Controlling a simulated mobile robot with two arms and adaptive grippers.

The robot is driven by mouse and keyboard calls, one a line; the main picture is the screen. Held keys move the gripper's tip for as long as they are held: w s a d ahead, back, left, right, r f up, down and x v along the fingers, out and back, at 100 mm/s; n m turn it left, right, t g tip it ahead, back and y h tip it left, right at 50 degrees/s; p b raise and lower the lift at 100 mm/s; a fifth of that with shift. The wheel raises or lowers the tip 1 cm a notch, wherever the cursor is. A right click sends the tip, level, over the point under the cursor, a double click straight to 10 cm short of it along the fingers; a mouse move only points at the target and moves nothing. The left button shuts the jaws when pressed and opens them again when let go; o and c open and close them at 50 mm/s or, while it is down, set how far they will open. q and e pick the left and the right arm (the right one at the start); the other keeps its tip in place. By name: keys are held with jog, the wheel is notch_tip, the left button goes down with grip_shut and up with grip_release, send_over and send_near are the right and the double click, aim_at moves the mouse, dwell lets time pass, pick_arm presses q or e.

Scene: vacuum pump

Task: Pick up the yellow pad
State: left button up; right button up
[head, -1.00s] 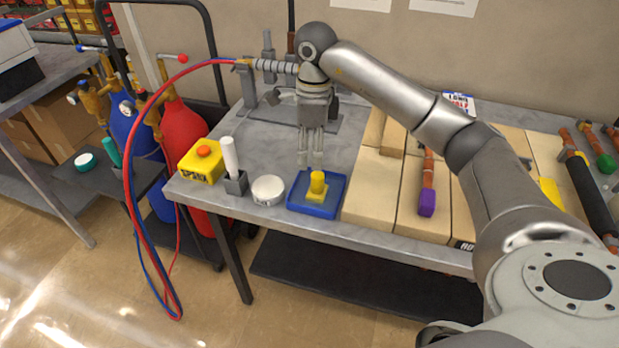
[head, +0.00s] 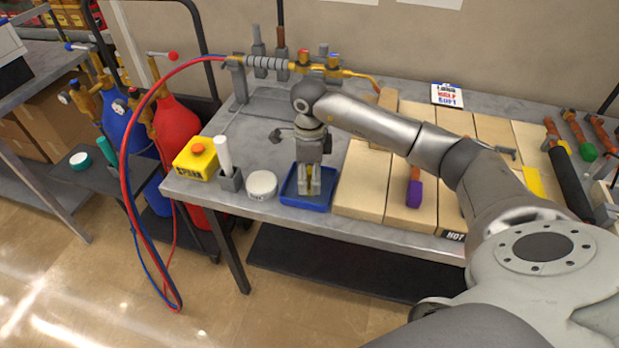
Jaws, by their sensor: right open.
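The yellow pad (head: 308,186) stands in the blue tray (head: 318,204) near the front edge of the grey table. My right gripper (head: 309,190) points straight down over the tray, with its open fingers on either side of the pad. The fingers and palm hide much of the pad, so I cannot tell whether they touch it. My left gripper is not in view.
Tan bricks (head: 361,183) lie close on the right. A torch (head: 304,64) with red and blue hoses is behind.

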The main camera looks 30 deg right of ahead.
jog(key=shift+f, duration=0.15)
jog(key=c, duration=1.2)
jog(key=shift+o, duration=0.2)
